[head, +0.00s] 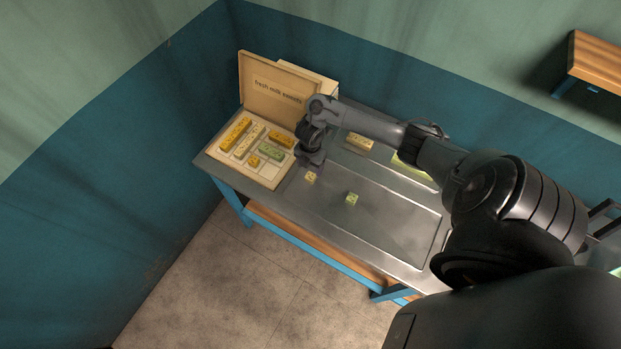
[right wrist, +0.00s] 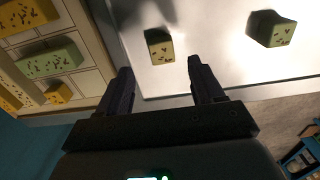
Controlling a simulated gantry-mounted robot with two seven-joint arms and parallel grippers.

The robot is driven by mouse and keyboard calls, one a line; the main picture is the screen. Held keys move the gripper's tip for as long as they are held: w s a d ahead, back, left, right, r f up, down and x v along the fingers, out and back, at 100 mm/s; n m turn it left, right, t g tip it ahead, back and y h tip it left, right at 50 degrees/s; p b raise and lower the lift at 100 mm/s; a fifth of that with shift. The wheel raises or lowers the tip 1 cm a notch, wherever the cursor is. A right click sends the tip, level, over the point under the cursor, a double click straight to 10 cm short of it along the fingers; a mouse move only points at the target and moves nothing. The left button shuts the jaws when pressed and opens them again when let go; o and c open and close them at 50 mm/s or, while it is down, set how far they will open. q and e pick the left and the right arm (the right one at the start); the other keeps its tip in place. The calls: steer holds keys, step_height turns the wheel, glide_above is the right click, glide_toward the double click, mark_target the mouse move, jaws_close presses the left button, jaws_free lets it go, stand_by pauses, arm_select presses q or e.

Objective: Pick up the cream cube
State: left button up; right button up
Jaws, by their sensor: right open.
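The cream cube (head: 311,177), small and speckled, sits on the metal table just right of the sweets box. It also shows in the right wrist view (right wrist: 159,47), just beyond the fingertips and roughly centred between them. My right gripper (head: 311,165) is above the table beside the cream cube. In the right wrist view its two fingers (right wrist: 160,68) are apart with nothing between them. My left gripper is in neither view.
A green cube (head: 352,198) lies to the right on the tray. The open box (head: 270,182) at left holds yellow, cream and green pieces. A cream block (head: 359,142) lies behind my arm. The table's front right is clear.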

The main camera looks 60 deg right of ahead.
mark_target(311, 176)
steer(key=shift+s+f, duration=0.15)
steer(key=shift+f, duration=2.6)
steer(key=c, duration=1.1)
steer(key=shift+r, duration=0.15)
